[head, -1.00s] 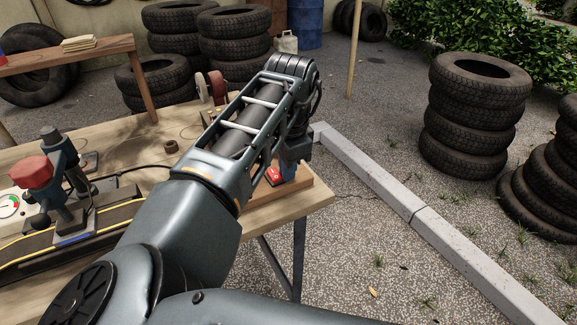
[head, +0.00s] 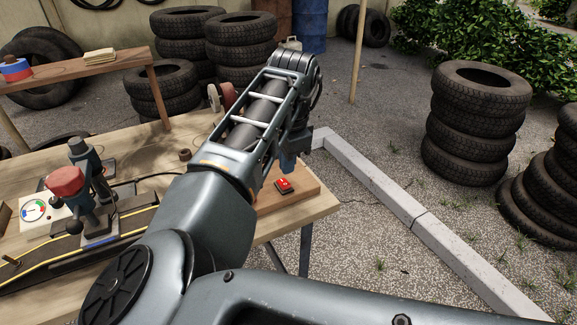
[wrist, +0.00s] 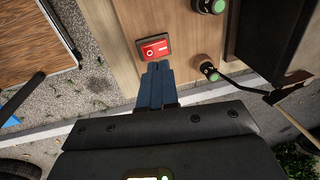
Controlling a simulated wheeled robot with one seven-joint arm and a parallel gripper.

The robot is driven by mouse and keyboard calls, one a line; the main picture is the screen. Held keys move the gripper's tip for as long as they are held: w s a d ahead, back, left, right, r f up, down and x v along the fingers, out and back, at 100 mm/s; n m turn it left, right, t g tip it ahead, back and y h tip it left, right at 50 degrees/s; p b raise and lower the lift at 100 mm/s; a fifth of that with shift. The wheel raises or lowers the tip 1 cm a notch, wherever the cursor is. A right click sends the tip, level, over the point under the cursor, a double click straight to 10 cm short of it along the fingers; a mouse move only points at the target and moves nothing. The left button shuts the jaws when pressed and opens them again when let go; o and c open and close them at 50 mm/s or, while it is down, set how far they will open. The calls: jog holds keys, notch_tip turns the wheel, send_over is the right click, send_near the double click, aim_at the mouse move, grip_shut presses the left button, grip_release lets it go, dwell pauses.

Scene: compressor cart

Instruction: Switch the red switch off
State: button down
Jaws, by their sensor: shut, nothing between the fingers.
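The red switch (head: 284,185) is a small red rocker in a dark frame on a wooden block at the table's right end. In the wrist view the red switch (wrist: 153,47) shows white marks on its face; I cannot tell which side is pressed. My gripper (head: 290,163) is just above and behind it in the head view, pointing down. In the wrist view my gripper's blue fingers (wrist: 155,66) are together and empty, with their tips just below the switch's lower edge in the picture. I cannot tell whether they touch it.
A pressure gauge (head: 35,210) and a red-topped device (head: 66,182) stand at the table's left. A kerb (head: 390,195) and stacked tires (head: 478,120) lie beyond.

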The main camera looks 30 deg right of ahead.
notch_tip(320, 180, up, 10)
jog(key=s+d, duration=0.1)
jog(key=shift+s+d+b, duration=0.3)
jog(key=shift+s+d, duration=0.05)
